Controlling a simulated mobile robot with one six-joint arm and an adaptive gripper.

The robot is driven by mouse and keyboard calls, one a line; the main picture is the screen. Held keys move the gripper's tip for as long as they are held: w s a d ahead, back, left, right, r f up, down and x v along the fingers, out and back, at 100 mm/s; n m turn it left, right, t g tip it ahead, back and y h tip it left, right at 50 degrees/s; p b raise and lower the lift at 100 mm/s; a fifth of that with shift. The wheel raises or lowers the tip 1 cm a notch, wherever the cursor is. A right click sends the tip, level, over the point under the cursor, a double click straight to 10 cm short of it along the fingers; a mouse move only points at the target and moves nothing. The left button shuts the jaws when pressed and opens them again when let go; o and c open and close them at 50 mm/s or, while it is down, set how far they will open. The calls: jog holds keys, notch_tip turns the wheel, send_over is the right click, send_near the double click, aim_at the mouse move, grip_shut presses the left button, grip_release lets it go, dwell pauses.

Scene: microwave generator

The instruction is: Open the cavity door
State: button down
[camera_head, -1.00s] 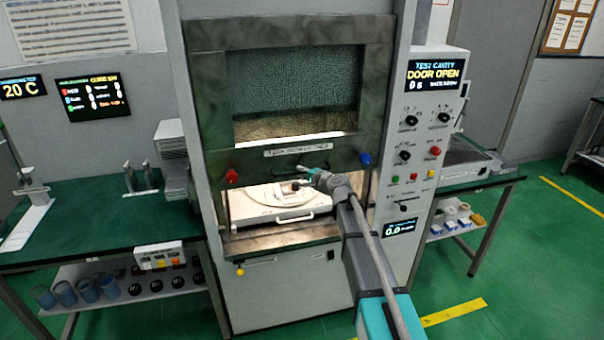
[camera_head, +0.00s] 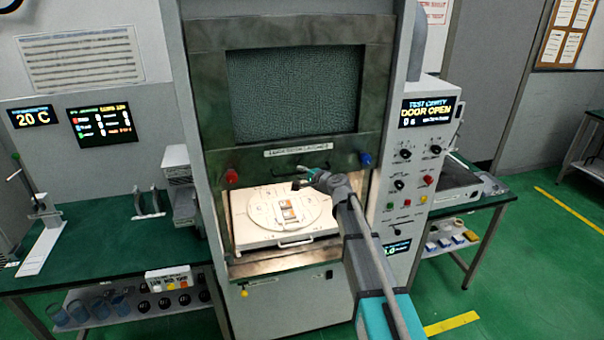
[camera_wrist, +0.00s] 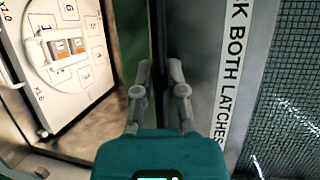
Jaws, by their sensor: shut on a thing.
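The cavity door (camera_head: 292,95) is a dark metal panel with a mesh window, raised partway in the cabinet's front. The lit cavity shows below it, with a white platform (camera_head: 262,236) and a round plate (camera_head: 290,208) inside. My gripper (camera_head: 308,180) is at the door's lower edge, shut on the door handle, which is mostly hidden by the fingers. In the wrist view, my gripper's fingers (camera_wrist: 158,85) close around a dark bar beside the latch label (camera_wrist: 228,80). The display (camera_head: 427,112) reads "DOOR OPEN".
A red knob (camera_head: 231,176) and a blue knob (camera_head: 366,159) sit at the door's lower corners. The control panel (camera_head: 412,170) is to the right. Green benches (camera_head: 110,240) stand on both sides. Green floor is free at the right.

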aim_at(294, 157)
jog(key=shift+r+p, duration=2.05)
jog(key=shift+r, duration=0.55)
jog(key=c, duration=0.7)
grip_release()
jog(key=shift+f, duration=0.15)
notch_tip(294, 157, down, 31)
jog(key=b, duration=3.1)
jog(key=shift+p+v, duration=1.4)
jog(key=shift+v, duration=6.55)
